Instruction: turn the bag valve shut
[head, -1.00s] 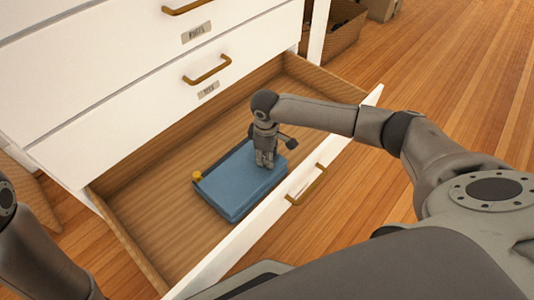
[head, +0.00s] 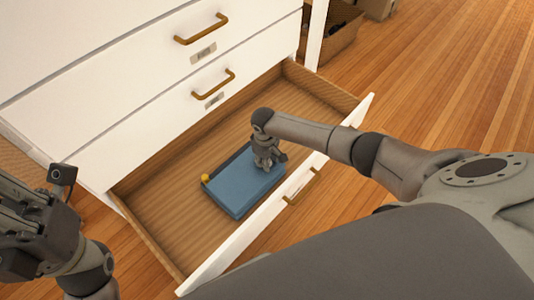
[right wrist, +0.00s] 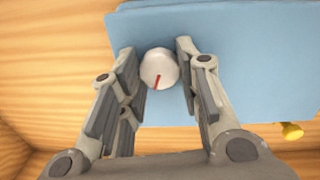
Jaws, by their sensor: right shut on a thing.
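The blue bag (head: 242,186) lies flat in the open drawer. Its valve (right wrist: 158,69) is a round white knob with a red line, seen in the right wrist view; the line points down and slightly left there. My right gripper (head: 267,163) reaches down onto the bag's far right part. In the right wrist view its fingers (right wrist: 157,80) stand on either side of the valve and are shut on it. The valve is hidden in the head view. My left gripper (head: 25,225) is at the left edge, away from the bag, its fingertips unclear.
The wooden drawer (head: 160,205) is pulled out of a white cabinet (head: 110,115) with brass handles. A small yellow knob (head: 205,177) sits at the bag's left end. The drawer's white front (head: 235,243) stands between my body and the bag. A basket (head: 335,35) is behind.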

